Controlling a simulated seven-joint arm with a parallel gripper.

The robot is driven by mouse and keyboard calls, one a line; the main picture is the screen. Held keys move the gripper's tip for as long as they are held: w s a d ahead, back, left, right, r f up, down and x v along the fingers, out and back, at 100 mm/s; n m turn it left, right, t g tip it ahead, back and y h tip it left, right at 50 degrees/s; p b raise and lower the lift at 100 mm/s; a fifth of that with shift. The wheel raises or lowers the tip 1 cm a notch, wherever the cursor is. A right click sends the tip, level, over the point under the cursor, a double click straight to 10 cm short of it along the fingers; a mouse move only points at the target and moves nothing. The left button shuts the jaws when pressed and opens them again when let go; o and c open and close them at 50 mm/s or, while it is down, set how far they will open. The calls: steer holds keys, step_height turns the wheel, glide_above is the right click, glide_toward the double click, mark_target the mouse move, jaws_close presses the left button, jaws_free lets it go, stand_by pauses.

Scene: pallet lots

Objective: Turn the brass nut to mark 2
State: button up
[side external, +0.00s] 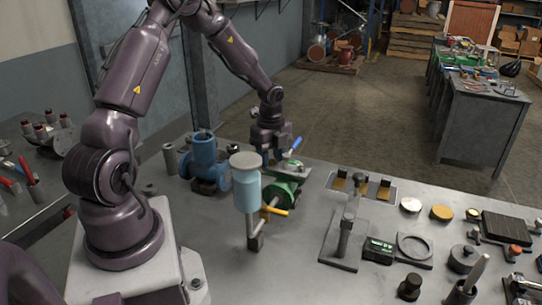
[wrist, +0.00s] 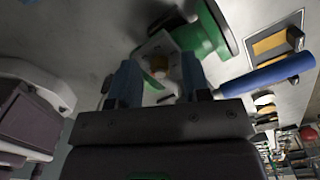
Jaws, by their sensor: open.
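The brass nut (wrist: 159,66) shows in the wrist view as a small tan shape on a pale plate (wrist: 158,47), beside a green body (wrist: 208,36). My gripper (wrist: 159,62) is open, with its two blue fingers on either side of the nut in this view; I cannot tell how far above it they are. In the side view my gripper (side external: 274,154) hangs over the green valve (side external: 284,192), and the nut is hidden there. No mark numbers can be read.
A blue lever (side external: 296,144) rises close beside my gripper; it also shows in the wrist view (wrist: 268,73). A pale blue cylinder (side external: 246,190) and a yellow handle (side external: 274,211) stand in front. A blue pump (side external: 205,160) is to the left. A post stand (side external: 343,235) is to the right.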

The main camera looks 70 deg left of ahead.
jaws_close()
steer(key=shift+n, duration=0.4)
steer(key=n, duration=0.5)
steer(key=shift+n, duration=0.4)
steer(key=n, duration=0.5)
steer(key=shift+r+n, duration=0.1)
steer(key=shift+n, duration=0.2)
jaws_free()
